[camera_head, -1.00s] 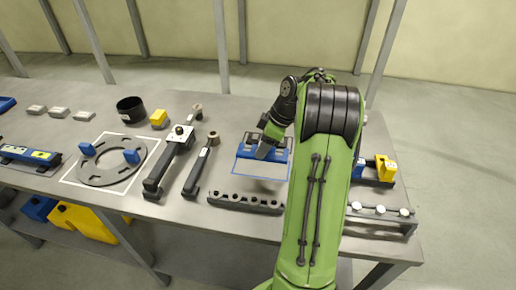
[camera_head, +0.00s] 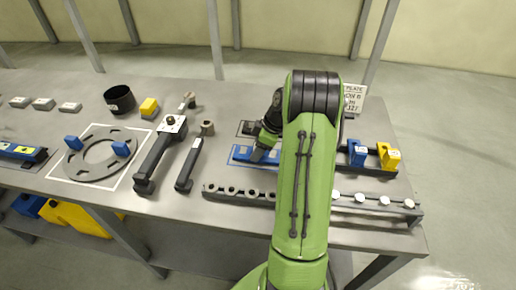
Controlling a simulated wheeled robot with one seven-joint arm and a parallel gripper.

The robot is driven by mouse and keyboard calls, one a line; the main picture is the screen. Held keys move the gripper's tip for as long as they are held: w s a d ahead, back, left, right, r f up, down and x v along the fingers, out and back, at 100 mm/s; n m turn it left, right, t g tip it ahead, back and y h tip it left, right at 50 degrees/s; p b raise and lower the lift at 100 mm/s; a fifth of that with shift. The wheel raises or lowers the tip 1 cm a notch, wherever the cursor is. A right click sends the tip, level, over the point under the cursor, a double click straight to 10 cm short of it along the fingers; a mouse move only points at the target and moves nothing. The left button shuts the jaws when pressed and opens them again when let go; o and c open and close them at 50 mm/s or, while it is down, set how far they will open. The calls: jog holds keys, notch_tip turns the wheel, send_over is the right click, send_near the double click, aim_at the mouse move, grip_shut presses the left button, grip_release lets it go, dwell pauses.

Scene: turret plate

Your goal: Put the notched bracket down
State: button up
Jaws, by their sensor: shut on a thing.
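My gripper (camera_head: 261,152) points down over the bench and is shut on a blue part, which I take to be the notched bracket (camera_head: 243,152). The bracket lies low over a blue-outlined rectangle (camera_head: 232,164) on the bench top and covers most of it. I cannot tell whether it touches the surface. My green arm hides its right end, and the notch is not clear.
A grey rail with several holes (camera_head: 238,193) runs in front of the outline. A black-handled tool (camera_head: 190,163) lies to the left, and a grey ring plate (camera_head: 88,171) lies beyond it. Blue (camera_head: 357,153) and yellow (camera_head: 388,157) blocks stand right of my arm.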

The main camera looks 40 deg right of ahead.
jog(key=shift+f, duration=0.1)
jog(key=o, duration=1.3)
jog(key=shift+o, duration=0.2)
